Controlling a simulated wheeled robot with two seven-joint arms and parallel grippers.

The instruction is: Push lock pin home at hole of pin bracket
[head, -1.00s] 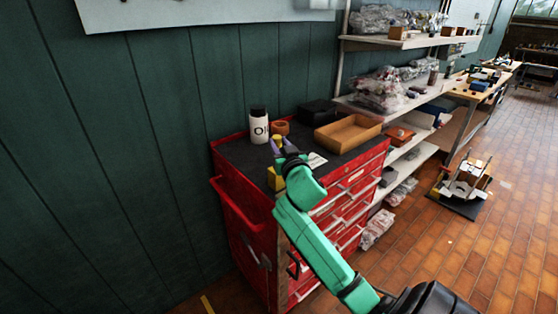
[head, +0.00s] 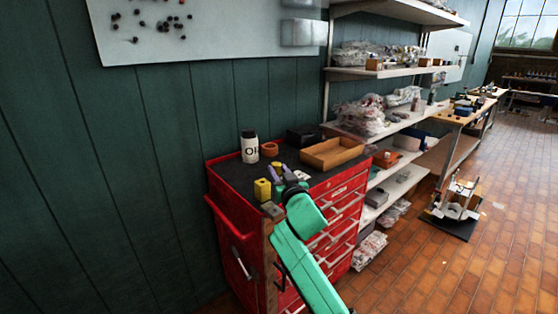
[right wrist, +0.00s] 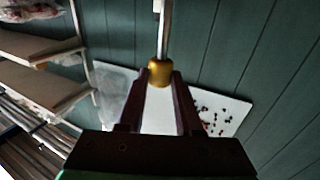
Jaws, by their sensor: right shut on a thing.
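My right gripper (head: 281,172) has dark purple fingers and appears over the top of the red tool cabinet in the head view. In the right wrist view the right gripper (right wrist: 161,78) is shut on a gold knob (right wrist: 160,70). A thin silver rod (right wrist: 164,35), apparently the lock pin, runs from the knob away from the fingers towards the top edge. A small white piece shows beside the rod's far end; I cannot tell what it is. I cannot make out the pin bracket or its hole in either view. My left gripper is not in view.
The red cabinet (head: 228,215) carries a white bottle (head: 249,147), an orange ring-shaped cup (head: 270,149), a yellow block (head: 262,189), a black box (head: 303,137) and an open tan tray (head: 331,153). Loaded shelves (head: 375,128) stand to the right. The green wall is behind.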

